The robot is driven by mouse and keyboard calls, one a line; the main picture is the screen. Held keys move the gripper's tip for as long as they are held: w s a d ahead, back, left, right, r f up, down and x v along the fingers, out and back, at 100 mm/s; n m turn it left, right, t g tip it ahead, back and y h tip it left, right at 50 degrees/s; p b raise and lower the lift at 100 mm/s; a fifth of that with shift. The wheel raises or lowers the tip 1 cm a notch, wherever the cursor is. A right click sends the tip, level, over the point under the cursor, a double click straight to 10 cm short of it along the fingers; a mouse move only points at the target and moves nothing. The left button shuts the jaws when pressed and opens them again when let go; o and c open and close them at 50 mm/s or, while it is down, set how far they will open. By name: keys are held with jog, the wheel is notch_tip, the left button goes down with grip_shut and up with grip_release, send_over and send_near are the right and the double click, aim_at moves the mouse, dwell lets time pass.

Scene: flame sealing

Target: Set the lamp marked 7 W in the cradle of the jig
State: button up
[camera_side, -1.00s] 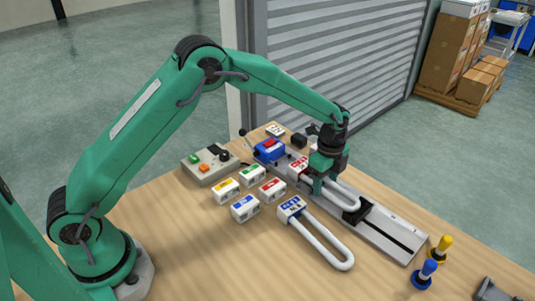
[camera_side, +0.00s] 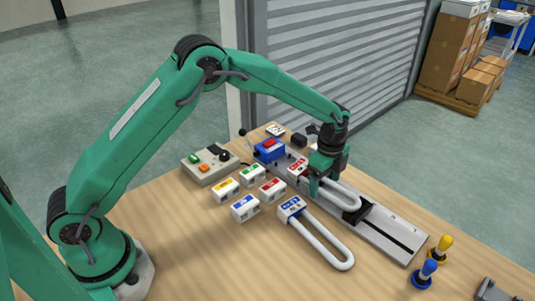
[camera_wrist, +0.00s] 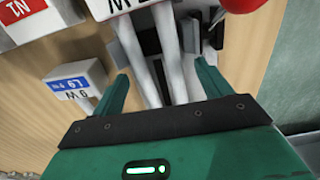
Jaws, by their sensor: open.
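A lamp with a white cap and red label (camera_side: 298,167) lies along the grey jig (camera_side: 390,228). Its U-shaped white tube (camera_side: 346,194) runs under my gripper (camera_side: 322,188) toward the jig's black cradle block (camera_side: 356,213). In the wrist view my gripper (camera_wrist: 162,88) is open, its fingers on either side of the tube legs (camera_wrist: 166,45) and apart from them. The lamp's cap (camera_wrist: 125,4) is cut off at the top; only a W is readable. A second lamp, with a blue label (camera_side: 291,206), lies on the table in front; its marking looks like 9 W.
Several white blocks with coloured labels (camera_side: 272,189) stand left of the jig. A control box (camera_side: 210,165) and a blue device (camera_side: 268,150) stand behind them. Yellow (camera_side: 440,248) and blue (camera_side: 425,273) pegs stand at the right. The front left table is clear.

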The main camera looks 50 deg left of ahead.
notch_tip(320, 180, up, 7)
jog(key=shift+r, duration=0.15)
dwell(0.4)
jog(key=shift+s, duration=0.1)
dwell(0.4)
jog(key=s+a+r+n+t, duration=0.1)
jog(key=s+a+r+n, duration=0.3)
jog(key=s+r, duration=0.3)
jog(key=s+a+r+n+t, duration=0.2)
jog(key=s+a+r+n, duration=0.2)
jog(key=s+r, duration=0.3)
jog(key=s+a+n+t, duration=0.1)
jog(key=s+a+n, duration=0.1)
jog(key=s+n, duration=0.3)
jog(key=s+a+n+t, duration=0.1)
jog(key=s+a+n, duration=0.2)
jog(key=s, duration=0.9)
jog(key=shift+s+a+r+n, duration=0.2)
jog(key=shift+s+r+n, duration=0.15)
jog(key=shift+n, duration=0.65)
